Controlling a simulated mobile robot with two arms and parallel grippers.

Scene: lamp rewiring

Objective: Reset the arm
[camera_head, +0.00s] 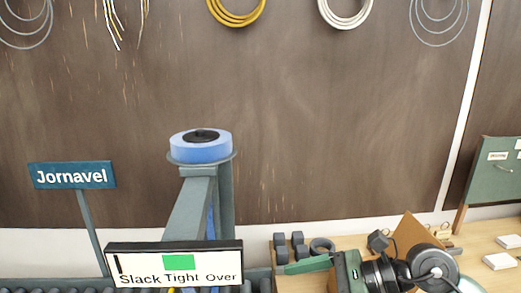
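A gauge sign (215,279) reading "Slack Tight Over" stands at the bottom left of centre. Its green block is above "Tight", and a thin black mark stands at its left end, above "Slack". Behind it a grey-blue post (190,207) carries a blue spool (184,149) with a black hub on a round plate. What looks like my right gripper (292,267) is at the lower right, with a green finger pointing left over the bench. Whether it is open or shut does not show. My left gripper is not in view. No separate arm to reset is clearly visible.
A "Jornavel" sign (75,176) stands at the left. Dark rollers (30,290) run along the bottom left. A green board (495,185) stands at the right. Wire coils hang above.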

